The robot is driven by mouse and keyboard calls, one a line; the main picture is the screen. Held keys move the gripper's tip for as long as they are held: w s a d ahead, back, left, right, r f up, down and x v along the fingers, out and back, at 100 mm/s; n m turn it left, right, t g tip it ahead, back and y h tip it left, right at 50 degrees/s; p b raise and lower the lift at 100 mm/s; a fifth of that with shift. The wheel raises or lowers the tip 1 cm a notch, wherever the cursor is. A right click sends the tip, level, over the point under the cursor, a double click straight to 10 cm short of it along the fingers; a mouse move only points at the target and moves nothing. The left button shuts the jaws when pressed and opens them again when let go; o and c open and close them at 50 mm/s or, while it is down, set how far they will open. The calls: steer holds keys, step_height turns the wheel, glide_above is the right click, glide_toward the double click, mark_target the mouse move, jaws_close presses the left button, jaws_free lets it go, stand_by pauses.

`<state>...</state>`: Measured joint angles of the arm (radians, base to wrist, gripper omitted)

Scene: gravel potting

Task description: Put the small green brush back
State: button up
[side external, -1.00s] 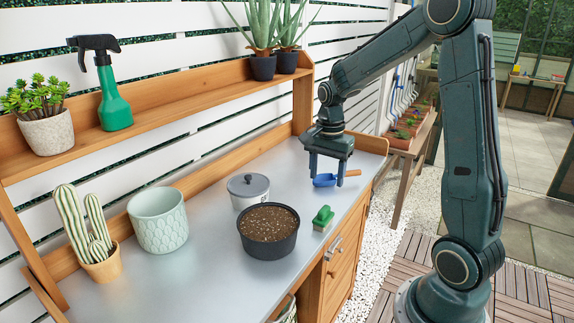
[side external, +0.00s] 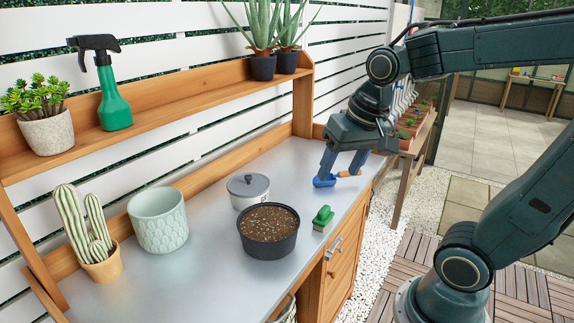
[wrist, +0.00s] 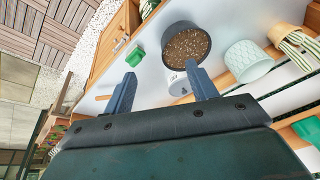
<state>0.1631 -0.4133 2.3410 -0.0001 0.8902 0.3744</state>
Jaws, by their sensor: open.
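The small green brush (side external: 323,216) lies on the metal bench top near its front edge, just right of the black pot of soil (side external: 268,231). It also shows in the wrist view (wrist: 134,56), ahead of the fingers and apart from them. My gripper (side external: 341,179) is open above the right part of the bench, at the blue scoop (side external: 324,181) with its orange handle. The gripper hides part of the scoop, and I cannot tell whether they touch. In the wrist view the space between my fingertips (wrist: 161,79) looks empty.
A grey lidded canister (side external: 248,190) stands behind the black pot. A pale green pot (side external: 158,220) and a potted cactus (side external: 100,250) stand to the left. A spray bottle (side external: 112,100) and plants stand on the shelf (side external: 170,112). The bench between brush and scoop is clear.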

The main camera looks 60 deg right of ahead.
steer(key=s+a+n+t, duration=0.2)
steer(key=s+a+n, duration=0.2)
steer(key=s+n, duration=0.2)
steer(key=shift+s+r+y, duration=0.25)
steer(key=shift+r+y, duration=0.05)
steer(key=shift+r, duration=0.15)
stand_by(0.9)
